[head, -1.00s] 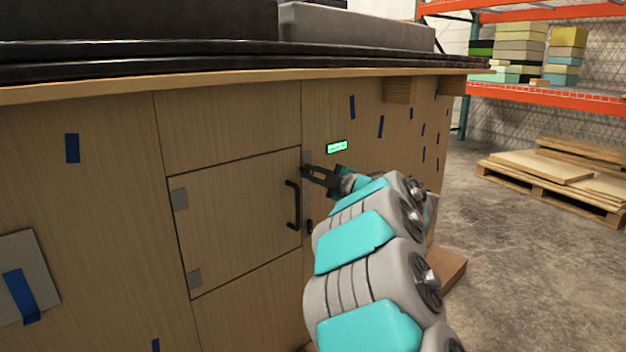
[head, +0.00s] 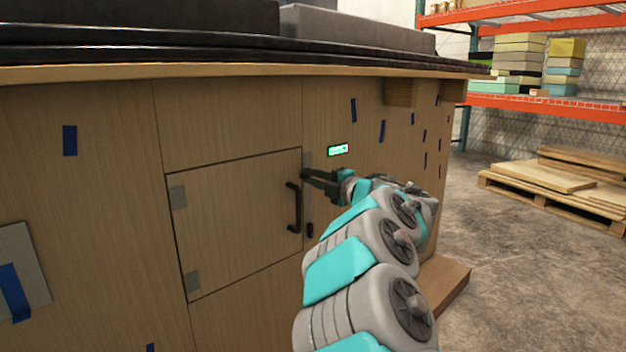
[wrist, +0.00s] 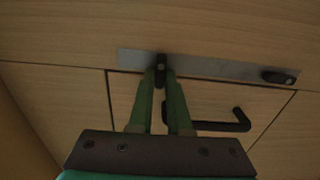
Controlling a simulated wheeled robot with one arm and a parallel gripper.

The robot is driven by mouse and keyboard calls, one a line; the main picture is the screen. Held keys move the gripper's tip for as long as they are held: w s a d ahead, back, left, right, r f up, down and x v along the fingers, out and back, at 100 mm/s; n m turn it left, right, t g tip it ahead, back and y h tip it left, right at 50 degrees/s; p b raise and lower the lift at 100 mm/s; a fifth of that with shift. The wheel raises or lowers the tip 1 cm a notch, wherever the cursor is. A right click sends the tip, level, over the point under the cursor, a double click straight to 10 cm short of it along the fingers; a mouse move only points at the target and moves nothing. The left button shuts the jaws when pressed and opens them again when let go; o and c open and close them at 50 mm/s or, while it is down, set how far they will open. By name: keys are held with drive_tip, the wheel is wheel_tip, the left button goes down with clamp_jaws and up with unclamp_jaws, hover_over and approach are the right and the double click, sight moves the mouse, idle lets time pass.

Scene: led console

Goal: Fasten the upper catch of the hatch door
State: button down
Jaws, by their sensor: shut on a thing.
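The hatch door (head: 240,220) stands flush in the wooden console front, with a black handle (head: 294,207) near its right edge. The handle also shows in the wrist view (wrist: 225,124). A grey metal strip (wrist: 215,68) runs beside the door edge. The dark upper catch (wrist: 161,66) sits on this strip, between my fingertips. It seems to lie across the strip, toward the door; the fingers partly hide it. My gripper (head: 306,174) is shut on the upper catch. The lower catch (wrist: 279,77) lies along the strip; it shows in the head view (head: 309,230).
A small green display (head: 338,150) is just right of the upper catch. The worktop (head: 180,66) overhangs above. A wooden block (head: 440,285) sits low by the console's right end. Open floor and a pallet (head: 560,180) lie to the right.

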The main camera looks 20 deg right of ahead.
drive_tip(key=shift+f, duration=0.1)
drive_tip(key=c, duration=0.9)
unclamp_jaws()
drive_tip(key=shift+o, duration=0.2)
drive_tip(key=v, duration=0.7)
drive_tip(key=shift+s+p, duration=0.4)
drive_tip(key=shift+p, duration=0.05)
drive_tip(key=shift+d, duration=0.1)
